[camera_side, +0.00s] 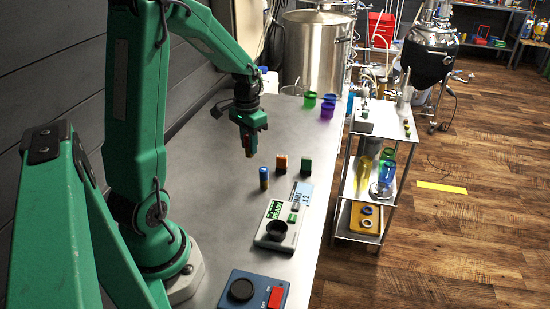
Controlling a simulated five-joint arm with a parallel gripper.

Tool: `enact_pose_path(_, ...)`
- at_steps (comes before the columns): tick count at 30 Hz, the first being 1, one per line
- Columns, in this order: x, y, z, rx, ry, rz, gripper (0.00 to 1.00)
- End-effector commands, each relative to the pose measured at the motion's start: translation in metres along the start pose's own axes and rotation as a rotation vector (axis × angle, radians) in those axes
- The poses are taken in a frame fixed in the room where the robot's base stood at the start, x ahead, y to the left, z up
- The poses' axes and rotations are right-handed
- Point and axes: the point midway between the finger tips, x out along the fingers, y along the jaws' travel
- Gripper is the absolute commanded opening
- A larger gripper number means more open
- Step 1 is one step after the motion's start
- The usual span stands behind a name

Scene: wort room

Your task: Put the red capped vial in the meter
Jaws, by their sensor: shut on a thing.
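My green gripper (248,128) hangs above the steel bench, shut on a small vial (249,152). Only the vial's lower part shows below the jaws, with a reddish and yellow look; its cap is hidden by the jaws. The vial is held clear of the bench. The meter (278,236) is a pale box with a green display reading READY, a blue-white label and a round black well (277,230) near its front. The well looks empty. My gripper is behind and left of the meter, apart from it.
A blue vial (264,180), an orange one (281,164) and a green one (306,166) stand between my gripper and the meter. A blue box (252,293) with a black knob and red switch is in front. Green and purple cups (327,108) stand farther back.

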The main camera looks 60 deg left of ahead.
Motion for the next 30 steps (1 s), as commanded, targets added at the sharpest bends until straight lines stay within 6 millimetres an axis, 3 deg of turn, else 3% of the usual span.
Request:
enact_pose_path(4,-0.014,0.023,0.000,0.004,0.001,0.000,0.00)
enact_pose_path(11,-0.025,0.043,0.000,0.001,0.000,0.000,0.00)
enact_pose_path(30,-0.028,0.046,0.000,-0.001,-0.001,0.000,0.00)
